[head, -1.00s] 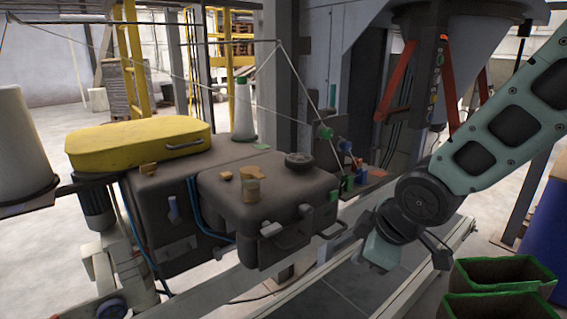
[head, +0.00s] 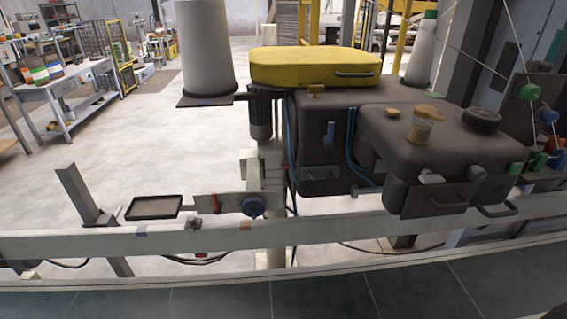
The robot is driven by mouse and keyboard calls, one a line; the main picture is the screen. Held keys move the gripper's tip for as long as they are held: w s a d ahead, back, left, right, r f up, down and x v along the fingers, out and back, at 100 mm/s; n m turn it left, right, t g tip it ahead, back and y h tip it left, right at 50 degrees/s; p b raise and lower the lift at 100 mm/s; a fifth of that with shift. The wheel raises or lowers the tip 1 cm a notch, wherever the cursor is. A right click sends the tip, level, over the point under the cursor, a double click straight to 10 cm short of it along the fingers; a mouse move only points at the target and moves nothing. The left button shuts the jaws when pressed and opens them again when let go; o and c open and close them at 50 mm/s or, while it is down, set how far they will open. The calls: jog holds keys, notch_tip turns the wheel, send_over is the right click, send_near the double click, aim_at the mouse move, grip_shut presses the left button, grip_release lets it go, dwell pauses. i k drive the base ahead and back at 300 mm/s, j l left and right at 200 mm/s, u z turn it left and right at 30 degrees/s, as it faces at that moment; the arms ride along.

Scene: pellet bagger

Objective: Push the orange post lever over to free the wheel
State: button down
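A dark blue round wheel or knob (head: 253,206) sits low on the pale post (head: 272,225) under the bagger head. A grey bracket (head: 234,203) reaches left from it, with a small red-orange piece (head: 216,203) on it. A small orange-brown block (head: 246,226) lies on the rail just below the wheel. I cannot tell which of these small parts, if any, is the orange post lever. My gripper and arm are out of view.
The grey rail (head: 180,240) runs across the front. A shallow dark tray (head: 154,207) is left of the bracket. The dark machine head (head: 440,150) with its yellow cover (head: 315,68) overhangs at right.

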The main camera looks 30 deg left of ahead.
aim_at(217, 208)
jog(key=u, duration=1.65)
jog(key=i+j, duration=0.35)
jog(key=i+j+u, duration=0.1)
jog(key=i+j, duration=0.2)
jog(key=i, duration=0.25)
